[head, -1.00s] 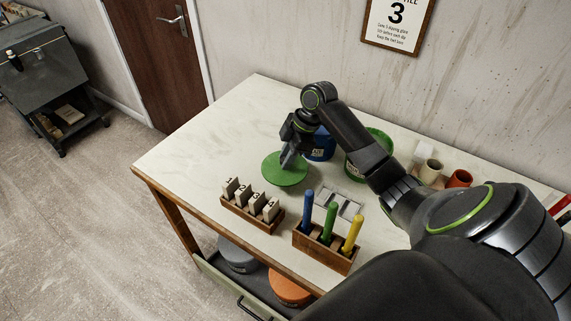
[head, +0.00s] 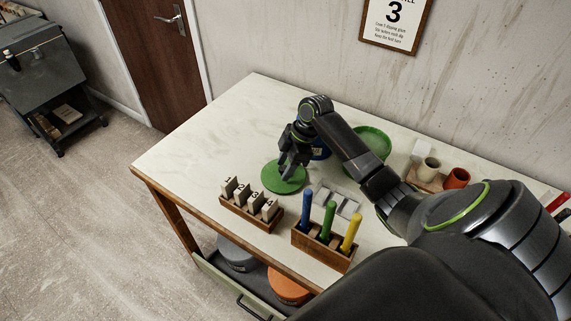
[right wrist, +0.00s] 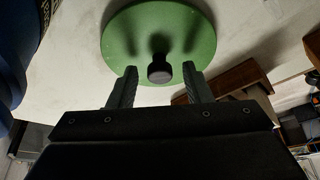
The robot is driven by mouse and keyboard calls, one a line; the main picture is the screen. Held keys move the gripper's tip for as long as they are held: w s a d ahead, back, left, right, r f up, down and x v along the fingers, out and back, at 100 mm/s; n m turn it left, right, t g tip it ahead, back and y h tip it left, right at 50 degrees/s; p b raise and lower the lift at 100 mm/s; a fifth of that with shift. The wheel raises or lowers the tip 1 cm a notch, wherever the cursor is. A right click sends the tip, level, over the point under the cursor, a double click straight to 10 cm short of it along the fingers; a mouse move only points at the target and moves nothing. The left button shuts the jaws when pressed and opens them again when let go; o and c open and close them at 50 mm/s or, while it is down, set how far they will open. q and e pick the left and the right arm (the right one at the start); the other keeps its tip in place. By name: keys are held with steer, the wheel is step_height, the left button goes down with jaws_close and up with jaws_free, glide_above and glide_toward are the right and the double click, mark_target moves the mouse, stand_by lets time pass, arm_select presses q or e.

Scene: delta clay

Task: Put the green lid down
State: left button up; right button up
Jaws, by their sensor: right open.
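The green lid (head: 278,178) is a flat round disc lying on the white worktable (head: 215,135), left of the middle. In the right wrist view the lid (right wrist: 125,38) shows a dark knob (right wrist: 159,69) at its centre. My right gripper (head: 288,178) is over the lid in the head view. In the right wrist view its two fingers (right wrist: 160,84) are spread on either side of the knob, with gaps between, holding nothing. My left gripper is not in view.
A green tub (head: 371,146) and a blue tub (head: 320,148) stand behind my right arm. A rack of numbered tags (head: 250,208) and a wooden holder with blue, green and yellow handled tools (head: 322,246) stand near the front edge. The table's left end is clear.

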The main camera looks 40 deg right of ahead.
steer(key=shift+r, duration=0.1)
steer(key=b+v, duration=0.2)
steer(key=v, duration=1)
steer(key=shift+s+d, duration=0.1)
